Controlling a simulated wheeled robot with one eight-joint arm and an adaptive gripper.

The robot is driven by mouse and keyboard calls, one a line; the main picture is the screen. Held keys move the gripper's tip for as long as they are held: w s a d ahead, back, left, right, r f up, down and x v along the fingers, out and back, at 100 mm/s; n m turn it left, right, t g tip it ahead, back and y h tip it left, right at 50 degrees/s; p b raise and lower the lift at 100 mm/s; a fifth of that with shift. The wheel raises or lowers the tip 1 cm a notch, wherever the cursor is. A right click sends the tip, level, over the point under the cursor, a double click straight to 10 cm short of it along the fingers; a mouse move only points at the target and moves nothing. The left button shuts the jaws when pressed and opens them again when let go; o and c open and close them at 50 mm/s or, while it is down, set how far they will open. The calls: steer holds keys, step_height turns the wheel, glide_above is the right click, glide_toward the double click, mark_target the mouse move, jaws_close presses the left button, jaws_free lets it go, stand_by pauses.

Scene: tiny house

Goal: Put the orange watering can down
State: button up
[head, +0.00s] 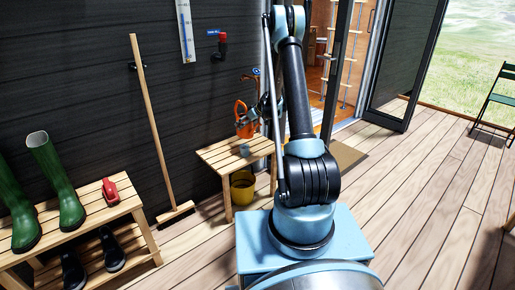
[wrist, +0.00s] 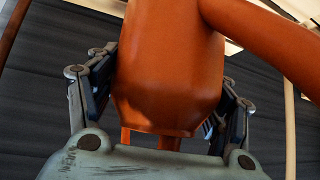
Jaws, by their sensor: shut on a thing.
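The orange watering can (head: 244,130) is in my gripper (head: 250,116), over the slatted wooden bench (head: 218,152) by the dark wall in the head view. In the wrist view the can's body (wrist: 168,65) fills the middle, with a finger of my gripper (wrist: 170,85) on each side of it. A thick orange part of the can runs off to the upper right. I cannot tell whether its base is touching the bench. My arm hides the bench's right part.
A small grey-blue item (head: 244,150) is on the bench, and a yellow bucket (head: 243,187) stands under it. A broom (head: 153,120) leans on the wall. Green boots (head: 57,183) and a red object (head: 111,191) are on a shoe rack (head: 88,220).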

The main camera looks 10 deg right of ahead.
steer(key=w+d, duration=0.3)
steer(key=d, duration=0.6)
steer(key=shift+s+f, duration=0.1)
steer(key=shift+f, duration=4.7)
steer(key=o, duration=1.2)
steer(key=shift+f, duration=0.1)
steer(key=shift+c, duration=0.2)
